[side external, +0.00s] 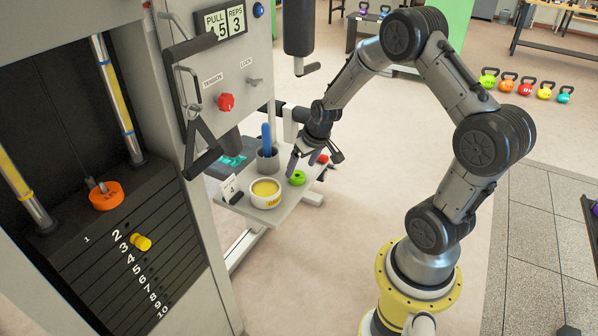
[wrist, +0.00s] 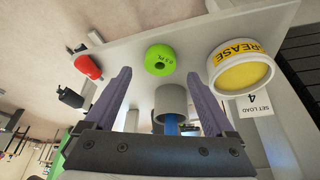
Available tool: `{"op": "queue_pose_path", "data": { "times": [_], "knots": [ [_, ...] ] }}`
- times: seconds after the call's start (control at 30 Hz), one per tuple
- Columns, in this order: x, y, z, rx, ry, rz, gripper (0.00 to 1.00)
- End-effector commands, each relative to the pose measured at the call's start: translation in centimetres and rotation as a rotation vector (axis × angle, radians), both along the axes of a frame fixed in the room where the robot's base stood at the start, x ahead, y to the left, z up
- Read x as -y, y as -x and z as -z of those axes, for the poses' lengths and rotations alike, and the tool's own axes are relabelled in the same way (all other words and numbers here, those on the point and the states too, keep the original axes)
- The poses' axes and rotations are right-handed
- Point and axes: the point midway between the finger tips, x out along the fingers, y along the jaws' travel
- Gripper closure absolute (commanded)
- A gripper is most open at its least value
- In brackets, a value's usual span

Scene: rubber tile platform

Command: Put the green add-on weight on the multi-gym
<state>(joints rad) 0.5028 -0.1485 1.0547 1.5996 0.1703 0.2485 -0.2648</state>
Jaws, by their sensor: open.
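The green add-on weight (side external: 297,178) is a small disc with a central hole, lying on a shelf. In the wrist view, the green weight (wrist: 160,58) sits ahead of and between my fingertips, apart from them. My gripper (side external: 312,164) is open and empty, just above the shelf; its purple fingers spread in the wrist view (wrist: 159,78). The multi-gym (side external: 168,95) stands at left with a numbered weight stack (side external: 150,275). An orange weight (side external: 106,195) sits on top of the stack, around the rod. A yellow pin (side external: 141,242) sticks out near number 3.
The shelf (side external: 283,217) also holds a grease tub (side external: 266,193), a grey cup (side external: 267,160) with a blue-handled item, a red object (wrist: 88,66) and a "SET LOAD 4" card (wrist: 254,105). The gym's hanging handle (side external: 195,110) overhangs between shelf and stack. Kettlebells (side external: 525,86) are far off.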

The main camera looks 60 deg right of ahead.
Motion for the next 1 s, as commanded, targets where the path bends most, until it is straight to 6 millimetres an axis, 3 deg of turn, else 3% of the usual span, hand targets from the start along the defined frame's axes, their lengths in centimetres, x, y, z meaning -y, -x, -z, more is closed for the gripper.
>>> {"op": "queue_pose_path", "data": {
  "times": [0.2,0.57,0.67,0.77,0.9,1.0],
  "knots": [
    [-0.6,1.6,-4.4,0.004,0.003,0.0,0.11],
    [-1.7,2.9,-8.2,0.004,0.001,-0.01,0.11],
    [-3.8,3.3,-10.8,0.017,0.006,-0.049,0.11],
    [-7.7,4.8,-14.6,0.036,0.011,-0.119,0.11],
    [-13.4,9.5,-19.4,0.063,0.015,-0.229,0.11],
    [-16.3,13.4,-21.2,0.077,0.018,-0.297,0.11]
  ]
}}
